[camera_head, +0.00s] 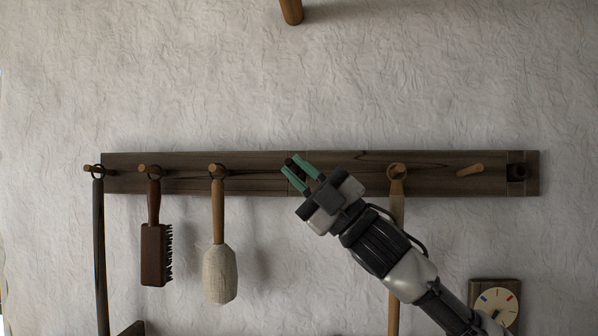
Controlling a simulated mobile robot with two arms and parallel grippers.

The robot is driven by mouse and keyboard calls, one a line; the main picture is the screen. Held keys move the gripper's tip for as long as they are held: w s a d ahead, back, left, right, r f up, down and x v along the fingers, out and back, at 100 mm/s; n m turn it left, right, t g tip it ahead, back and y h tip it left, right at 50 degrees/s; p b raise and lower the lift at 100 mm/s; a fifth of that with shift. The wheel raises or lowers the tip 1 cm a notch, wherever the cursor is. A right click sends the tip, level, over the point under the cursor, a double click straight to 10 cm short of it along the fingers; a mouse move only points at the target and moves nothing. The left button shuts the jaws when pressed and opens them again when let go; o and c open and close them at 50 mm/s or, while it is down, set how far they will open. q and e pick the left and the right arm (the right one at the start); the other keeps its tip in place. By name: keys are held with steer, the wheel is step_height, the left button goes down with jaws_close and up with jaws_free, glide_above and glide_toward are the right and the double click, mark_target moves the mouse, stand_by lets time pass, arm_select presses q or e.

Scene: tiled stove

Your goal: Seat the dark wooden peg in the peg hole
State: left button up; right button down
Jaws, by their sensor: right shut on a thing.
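My right gripper (302,169), with teal fingertips, is in front of the middle of the dark wooden rail (258,184). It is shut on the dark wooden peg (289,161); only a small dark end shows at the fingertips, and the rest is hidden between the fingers. The peg hole (517,172) appears as a dark opening near the rail's right end, well to the right of the gripper and apart from the peg. My left gripper is not in view.
Several light pegs stick out of the rail; one (470,170) is bare, left of the hole. A brush (156,252), a pale-headed tool (219,272) and a long handle (397,215) hang from others. A dial (497,304) is at lower right.

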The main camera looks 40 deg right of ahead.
mark_target(294, 169)
steer(key=shift+w+d+f+p, duration=0.15)
steer(key=shift+w+d+p, duration=0.1)
steer(key=shift+w+d, duration=0.4)
steer(key=shift+w+d+f+p, duration=0.1)
steer(key=shift+w+d+p, duration=0.1)
steer(key=shift+w+d, duration=0.4)
steer(key=shift+s, duration=0.25)
steer(key=shift+s+a+r+b, duration=0.25)
steer(key=shift+s+a+b, duration=0.25)
steer(key=shift+s+a, duration=0.65)
steer(key=shift+w+a, duration=0.1)
steer(key=shift+a, duration=0.05)
steer(key=shift+w+d, duration=0.15)
steer(key=shift+d, duration=0.05)
stand_by(1.2)
steer(key=shift+w+d+f, duration=0.1)
steer(key=shift+w+d, duration=0.15)
steer(key=shift+w+d+f+p, duration=0.15)
steer(key=shift+w+d+p, duration=0.3)
steer(key=shift+w+d, duration=0.4)
steer(key=c, duration=1.1)
jaws_free()
steer(key=shift+s+d, duration=0.1)
steer(key=shift+f, duration=0.1)
